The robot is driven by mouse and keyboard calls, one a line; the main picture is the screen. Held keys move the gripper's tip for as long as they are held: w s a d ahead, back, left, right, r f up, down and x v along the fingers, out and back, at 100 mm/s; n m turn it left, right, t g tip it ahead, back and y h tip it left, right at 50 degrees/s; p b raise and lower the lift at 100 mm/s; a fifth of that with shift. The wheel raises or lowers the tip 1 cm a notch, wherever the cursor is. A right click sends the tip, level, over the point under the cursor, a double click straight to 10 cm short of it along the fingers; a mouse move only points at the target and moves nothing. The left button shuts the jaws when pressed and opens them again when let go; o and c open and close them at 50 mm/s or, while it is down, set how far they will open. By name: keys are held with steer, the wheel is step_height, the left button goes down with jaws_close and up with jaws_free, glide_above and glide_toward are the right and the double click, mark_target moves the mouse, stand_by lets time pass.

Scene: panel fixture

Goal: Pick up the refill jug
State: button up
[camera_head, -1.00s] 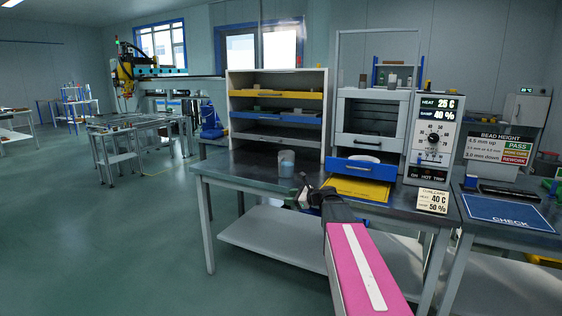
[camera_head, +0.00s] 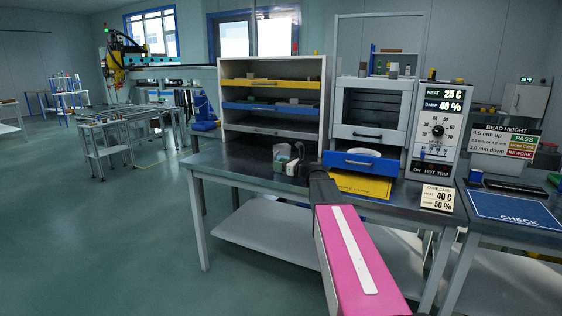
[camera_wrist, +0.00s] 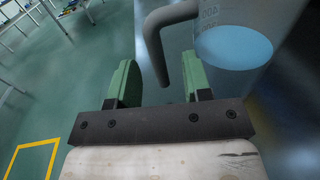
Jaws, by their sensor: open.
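The refill jug (camera_head: 282,151) is a clear, grey-tinted container standing on the dark bench, partly hidden behind my gripper (camera_head: 297,165). In the wrist view the jug (camera_wrist: 245,25) is at the upper right, with a pale blue surface inside and markings on its wall. Its grey hooked handle (camera_wrist: 158,38) points toward my gripper (camera_wrist: 160,82). The jug's base is out of the wrist view.
Behind the jug stands a shelf unit (camera_head: 229,68) with yellow and blue trays. To the right are a cabinet with a blue drawer (camera_head: 351,162), a yellow panel (camera_head: 360,185) and a heat control box (camera_head: 434,135). The bench is clear left of the jug (camera_head: 222,165).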

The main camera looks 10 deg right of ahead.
mark_target(275, 154)
steer(key=x, duration=0.5)
steer(key=shift+s, duration=0.1)
jaws_close()
steer(key=shift+r, duration=0.15)
steer(key=shift+r, duration=1.95)
steer(key=s+a+r, duration=0.5)
steer(key=a+r, duration=0.1)
steer(key=a, duration=0.4)
steer(key=shift+s+r, duration=0.3)
